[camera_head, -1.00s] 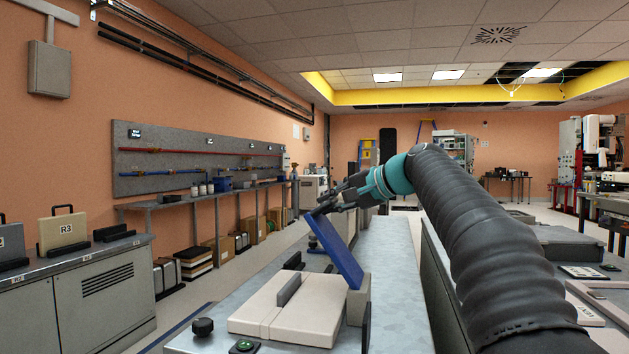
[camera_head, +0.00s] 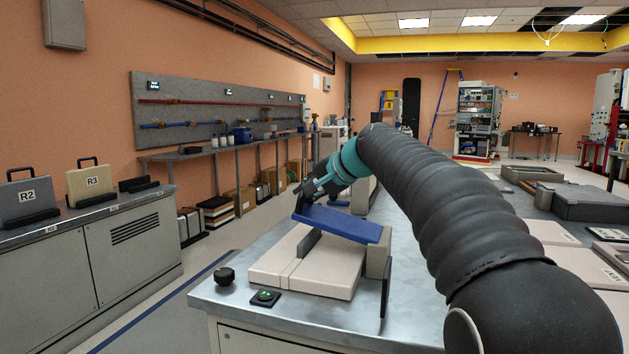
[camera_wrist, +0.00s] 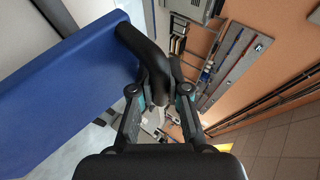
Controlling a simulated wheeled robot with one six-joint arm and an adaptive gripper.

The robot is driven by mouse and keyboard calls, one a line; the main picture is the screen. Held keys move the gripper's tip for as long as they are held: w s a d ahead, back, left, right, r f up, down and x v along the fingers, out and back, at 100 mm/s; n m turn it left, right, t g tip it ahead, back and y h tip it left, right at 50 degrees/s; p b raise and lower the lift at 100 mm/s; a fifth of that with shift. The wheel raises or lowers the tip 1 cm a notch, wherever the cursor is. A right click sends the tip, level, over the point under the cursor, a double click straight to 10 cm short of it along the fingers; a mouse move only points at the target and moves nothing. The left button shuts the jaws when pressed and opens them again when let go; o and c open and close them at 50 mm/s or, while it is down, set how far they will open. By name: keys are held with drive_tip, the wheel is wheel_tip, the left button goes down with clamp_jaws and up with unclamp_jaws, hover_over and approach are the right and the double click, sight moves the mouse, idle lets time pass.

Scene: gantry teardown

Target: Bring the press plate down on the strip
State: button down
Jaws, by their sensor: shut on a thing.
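The blue press plate (camera_head: 342,224) is hinged at a grey block (camera_head: 378,258) on its right end. It slants over the cream press base (camera_head: 270,262), its left end a little higher and apart from the base. My gripper (camera_head: 303,196) is shut on the plate's dark handle at the left end. In the wrist view the plate (camera_wrist: 62,98) fills the left side, and the black curved handle (camera_wrist: 143,48) runs between the fingers of my gripper (camera_wrist: 158,88). A grey upright bar (camera_head: 309,244) stands on the base under the plate. I cannot make out the strip.
A black knob (camera_head: 224,276) and a green button (camera_head: 264,296) sit at the bench's front left. The steel bench top (camera_head: 340,318) is clear in front. A cabinet with cases (camera_head: 92,186) stands at left, across an open floor.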

sight(304, 208)
drive_tip(key=f, duration=0.1)
drive_tip(key=a+f+b, duration=0.1)
drive_tip(key=f, duration=0.1)
drive_tip(key=shift+w+f, duration=0.15)
drive_tip(key=shift+w, duration=0.05)
drive_tip(key=shift+w+f, duration=0.1)
drive_tip(key=shift+f, duration=0.55)
drive_tip(key=c, duration=1.6)
unclamp_jaws()
drive_tip(key=o, duration=0.5)
drive_tip(key=shift+d, duration=0.25)
drive_tip(key=shift+c, duration=0.2)
drive_tip(key=shift+a+r, duration=0.15)
drive_tip(key=shift+a, duration=0.15)
drive_tip(key=shift+s+r, duration=0.15)
drive_tip(key=shift+s, duration=0.05)
drive_tip(key=v, duration=1.1)
drive_tip(key=shift+s+d+r, duration=0.2)
